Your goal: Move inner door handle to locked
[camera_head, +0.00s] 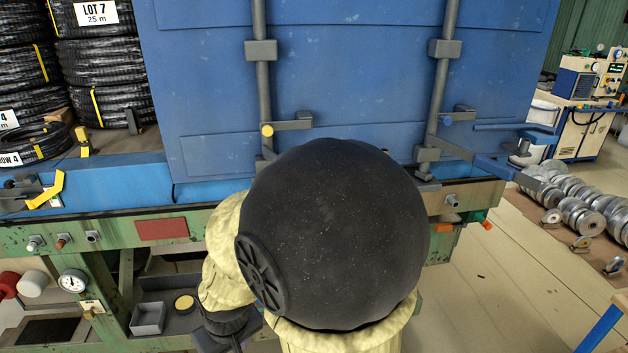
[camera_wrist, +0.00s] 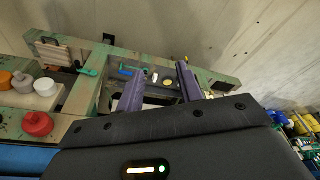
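The blue door (camera_head: 350,60) carries two upright grey lock rods. The left rod (camera_head: 262,90) has a grey bracket with a yellow disc (camera_head: 267,130) beside it. A short grey piece at its foot (camera_head: 268,153), perhaps the inner handle, runs behind my dark arm joint, which hides the rest. I cannot tell whether either handle is locked. My gripper (camera_wrist: 159,82) is open and empty in the wrist view, over the green frame; its fingers are hidden in the head view.
Black hose coils (camera_head: 105,70) fill the open bay at left, with a yellow lever (camera_head: 47,190) below. The green bench frame (camera_head: 140,230) runs under the door, with a gauge (camera_head: 72,281). Metal rollers (camera_head: 580,205) and a machine (camera_head: 580,110) stand at right.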

